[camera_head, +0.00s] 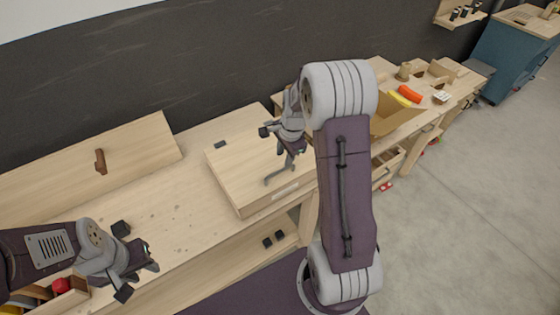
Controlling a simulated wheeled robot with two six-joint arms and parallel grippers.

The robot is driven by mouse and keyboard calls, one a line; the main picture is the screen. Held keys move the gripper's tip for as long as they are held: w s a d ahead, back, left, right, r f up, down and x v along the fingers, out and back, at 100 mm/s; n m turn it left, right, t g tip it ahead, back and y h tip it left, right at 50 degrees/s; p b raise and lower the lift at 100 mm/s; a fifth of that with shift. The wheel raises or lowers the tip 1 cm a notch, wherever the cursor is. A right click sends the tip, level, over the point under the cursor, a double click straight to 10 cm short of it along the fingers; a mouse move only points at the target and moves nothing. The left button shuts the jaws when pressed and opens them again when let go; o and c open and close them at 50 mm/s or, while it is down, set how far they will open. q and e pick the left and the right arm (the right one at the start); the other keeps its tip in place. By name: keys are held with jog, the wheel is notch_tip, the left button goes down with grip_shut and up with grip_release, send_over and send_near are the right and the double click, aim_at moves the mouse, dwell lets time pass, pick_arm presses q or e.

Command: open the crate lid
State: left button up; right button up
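A pale wooden crate (246,212) with a flat, closed lid (235,165) sits on the bench in the middle of the view. A small dark piece lies at the lid's back left, and a pale label is on the crate's front. A thin grey bent bar (278,177) shows at the lid's front edge and looks like a handle. My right gripper (282,140) is over the lid, just behind and above the bar, its dark fingertips apart. Whether it touches the bar cannot be told. My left gripper (139,279) is open and empty at the lower left, away from the crate.
A wooden panel with a brown handle (100,161) stands at the back left. An open cardboard box (392,117) and yellow and red items (410,94) lie to the right. My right arm hides part of the crate.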

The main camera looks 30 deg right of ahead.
aim_at(280, 171)
jog(key=x, duration=0.2)
jog(key=p+x, duration=0.1)
jog(key=x, duration=0.5)
jog(key=shift+w+a+p, duration=0.1)
jog(key=shift+w+p, duration=0.15)
jog(key=shift+p, duration=0.05)
jog(key=shift+f, duration=0.7)
jog(key=shift+w, duration=0.1)
jog(key=shift+c, duration=0.3)
grip_shut()
jog(key=shift+r, duration=0.1)
